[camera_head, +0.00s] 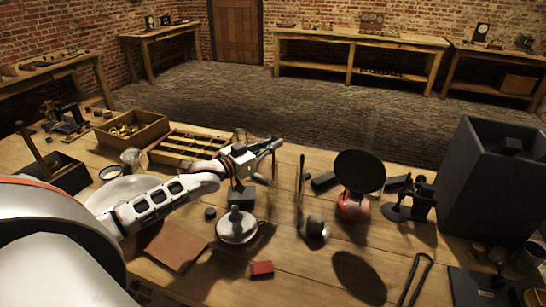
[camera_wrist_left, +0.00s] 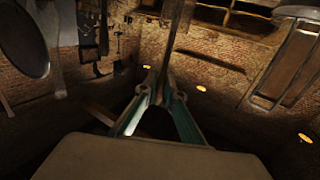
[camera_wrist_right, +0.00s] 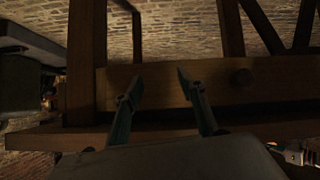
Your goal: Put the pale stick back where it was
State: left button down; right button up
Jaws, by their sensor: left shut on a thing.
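My left gripper (camera_head: 275,146) reaches over the middle of the workbench from the left. In the left wrist view, its two fingers (camera_wrist_left: 164,98) close around a long thin stick (camera_wrist_left: 178,40), which runs up and away from the fingertips. The stick looks dull in the dim light, so its paleness is hard to judge. In the head view it is too small to make out clearly at the gripper. My right gripper (camera_wrist_right: 160,92) shows only in its wrist view. Its fingers are apart with nothing between them, in front of a wooden beam.
A compartmented wooden tray (camera_head: 160,157), an open box (camera_head: 160,127) and a dark block with an upright brown stick (camera_head: 31,147) stand at the left.

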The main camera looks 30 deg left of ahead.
pick_arm(q)
jog(key=shift+f+b, duration=0.3)
jog(key=shift+f, duration=1.9)
jog(key=shift+f, duration=0.1)
jog(key=c, duration=2.1)
grip_release()
jog(key=shift+c, duration=0.2)
jog(key=v, duration=1.2)
jog(key=shift+p, duration=0.3)
